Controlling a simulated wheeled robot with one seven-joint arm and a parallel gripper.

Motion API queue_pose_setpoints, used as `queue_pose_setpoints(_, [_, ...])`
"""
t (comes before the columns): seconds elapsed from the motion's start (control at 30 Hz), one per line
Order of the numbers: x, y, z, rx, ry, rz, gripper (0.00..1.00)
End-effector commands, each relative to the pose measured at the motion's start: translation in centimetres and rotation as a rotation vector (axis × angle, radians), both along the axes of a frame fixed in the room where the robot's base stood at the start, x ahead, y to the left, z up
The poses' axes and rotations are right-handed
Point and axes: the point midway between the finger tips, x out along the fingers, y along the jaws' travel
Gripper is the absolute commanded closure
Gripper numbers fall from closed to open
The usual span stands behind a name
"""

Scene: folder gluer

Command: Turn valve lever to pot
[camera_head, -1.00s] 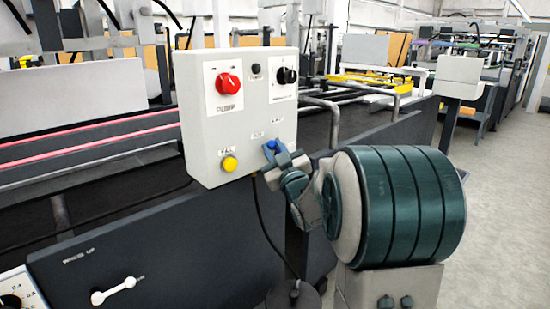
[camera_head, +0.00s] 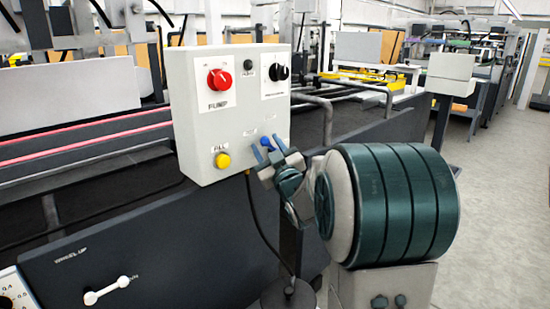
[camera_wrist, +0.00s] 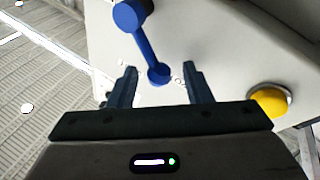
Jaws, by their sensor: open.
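The blue valve lever (camera_head: 267,141) is on the lower right of the grey control box front, partly hidden behind my gripper. In the wrist view the lever (camera_wrist: 144,45) runs from a larger round end at top to a smaller round end lower down. My gripper (camera_head: 268,150) is open in front of the box. In the wrist view the smaller end lies between and just beyond the two fingertips of my gripper (camera_wrist: 160,76), with gaps on both sides. Small labels near the lever are too blurred to read.
The grey control box (camera_head: 208,130) also carries a red knob (camera_head: 219,80) marked PUMP, a black knob (camera_head: 277,73) and a yellow button (camera_head: 223,161). The yellow button (camera_wrist: 270,101) is right of my fingers in the wrist view. A dark machine frame (camera_head: 120,240) extends behind.

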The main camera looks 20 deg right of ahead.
Motion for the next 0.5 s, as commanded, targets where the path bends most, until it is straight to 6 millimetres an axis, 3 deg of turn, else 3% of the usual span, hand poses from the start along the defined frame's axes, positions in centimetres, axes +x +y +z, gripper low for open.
queue_pose_setpoints(0.17, [-2.2, -0.3, -0.7, 0.0, 0.001, -0.003, 0.55])
queue_pose_setpoints(0.5, [-9.2, -0.7, -3.1, -0.001, 0.001, -0.004, 0.55])
